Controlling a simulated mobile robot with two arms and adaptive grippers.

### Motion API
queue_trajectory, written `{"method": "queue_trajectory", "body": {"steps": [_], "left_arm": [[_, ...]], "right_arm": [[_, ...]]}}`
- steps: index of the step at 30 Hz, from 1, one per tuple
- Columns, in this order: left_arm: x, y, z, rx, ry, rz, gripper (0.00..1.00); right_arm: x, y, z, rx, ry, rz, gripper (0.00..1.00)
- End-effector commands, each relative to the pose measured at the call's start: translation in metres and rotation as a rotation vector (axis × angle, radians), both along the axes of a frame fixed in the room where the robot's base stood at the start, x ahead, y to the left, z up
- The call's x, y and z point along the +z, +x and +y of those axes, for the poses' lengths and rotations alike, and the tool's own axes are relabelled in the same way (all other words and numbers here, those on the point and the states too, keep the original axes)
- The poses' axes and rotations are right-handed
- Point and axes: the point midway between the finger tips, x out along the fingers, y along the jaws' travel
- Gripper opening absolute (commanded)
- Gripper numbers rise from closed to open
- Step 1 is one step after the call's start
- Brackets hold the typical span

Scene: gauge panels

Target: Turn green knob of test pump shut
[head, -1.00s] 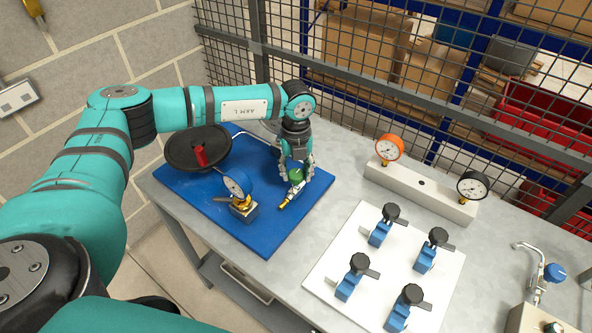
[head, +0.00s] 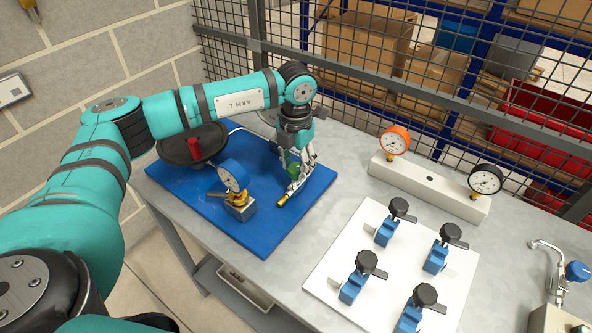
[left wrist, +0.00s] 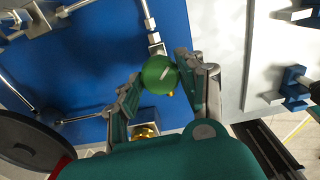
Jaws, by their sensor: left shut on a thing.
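The round green knob (head: 293,172) of the test pump is at the right of the blue base board (head: 275,226), beside a brass fitting. My left gripper (head: 297,170) reaches down over it and is shut on it. In the left wrist view the green knob (left wrist: 160,74) sits between the two fingertips of my left gripper (left wrist: 162,78); a light mark shows on its face. The pump's black handwheel with a red handle (head: 194,147) is at the board's left. My right gripper is not in view.
A white plate (head: 385,270) with several blue valves with black knobs lies to the right. Behind it, a pale block (head: 430,187) carries an orange gauge and a black gauge. A wire mesh fence closes the back. Bare grey bench lies between board and plate.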

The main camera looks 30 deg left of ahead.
Motion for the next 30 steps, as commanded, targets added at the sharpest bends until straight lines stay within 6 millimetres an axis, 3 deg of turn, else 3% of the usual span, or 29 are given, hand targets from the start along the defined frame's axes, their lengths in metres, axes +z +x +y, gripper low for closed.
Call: {"method": "queue_trajectory", "body": {"steps": [15,30], "left_arm": [[-0.003,0.0,0.0,-0.481,0.0,-0.001,0.07],[-0.001,0.0,0.0,-0.775,0.0,-0.001,0.07]], "right_arm": [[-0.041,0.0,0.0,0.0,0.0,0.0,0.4],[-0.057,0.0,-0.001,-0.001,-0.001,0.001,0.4]]}}
